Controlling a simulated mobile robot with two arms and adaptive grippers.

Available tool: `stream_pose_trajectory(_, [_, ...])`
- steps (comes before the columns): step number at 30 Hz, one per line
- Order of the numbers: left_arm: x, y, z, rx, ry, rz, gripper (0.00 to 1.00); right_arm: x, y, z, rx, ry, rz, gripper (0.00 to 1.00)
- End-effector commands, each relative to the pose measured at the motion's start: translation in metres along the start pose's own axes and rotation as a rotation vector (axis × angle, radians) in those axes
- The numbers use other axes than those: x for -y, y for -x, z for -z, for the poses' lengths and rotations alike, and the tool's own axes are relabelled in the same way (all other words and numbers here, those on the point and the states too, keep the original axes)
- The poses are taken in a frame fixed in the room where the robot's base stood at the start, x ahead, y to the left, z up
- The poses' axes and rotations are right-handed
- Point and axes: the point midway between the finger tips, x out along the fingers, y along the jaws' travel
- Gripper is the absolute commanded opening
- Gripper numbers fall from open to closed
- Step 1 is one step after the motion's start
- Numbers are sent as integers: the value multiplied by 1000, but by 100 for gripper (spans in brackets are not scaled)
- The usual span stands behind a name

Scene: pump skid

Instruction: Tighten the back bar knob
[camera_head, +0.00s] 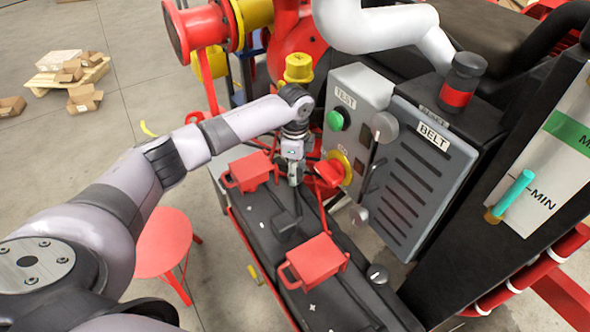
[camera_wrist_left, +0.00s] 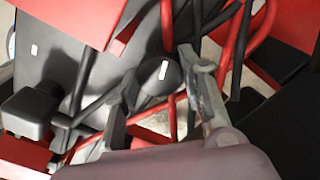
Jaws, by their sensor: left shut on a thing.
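The back bar knob is a dark round knob with a white mark; in the left wrist view the knob (camera_wrist_left: 160,78) sits between my two fingers. My left gripper (camera_head: 295,178) points down beside the far red box in the head view and mostly hides the knob there. In the left wrist view my left gripper (camera_wrist_left: 165,95) has a finger on each side of the knob and is shut on it. Another dark knob with a white mark, the front knob (camera_head: 377,273), stands at the near end in the head view. My right gripper is not in view.
Red boxes with handles (camera_head: 250,171) (camera_head: 316,260) stand on the black skid top. A grey TEST panel (camera_head: 345,97) and a louvred BELT guard (camera_head: 425,170) rise close to the right. A red stool (camera_head: 163,240) stands on the floor at left.

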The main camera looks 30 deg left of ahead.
Motion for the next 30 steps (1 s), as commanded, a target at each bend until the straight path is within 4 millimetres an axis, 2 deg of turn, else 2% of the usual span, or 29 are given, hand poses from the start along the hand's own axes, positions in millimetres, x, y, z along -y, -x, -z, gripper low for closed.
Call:
stream_pose_trajectory(5, [0, 1, 0, 0, 6, 0, 10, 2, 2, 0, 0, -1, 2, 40])
stream_pose_trajectory(11, [0, 4, 0, 0, 59, -2, 10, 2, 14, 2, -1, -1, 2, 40])
stream_pose_trajectory(17, [-1, 6, 1, -1, 186, -4, 10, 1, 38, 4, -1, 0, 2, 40])
stream_pose_trajectory(30, [-1, 6, 2, -1, 595, -4, 10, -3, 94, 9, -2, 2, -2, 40])
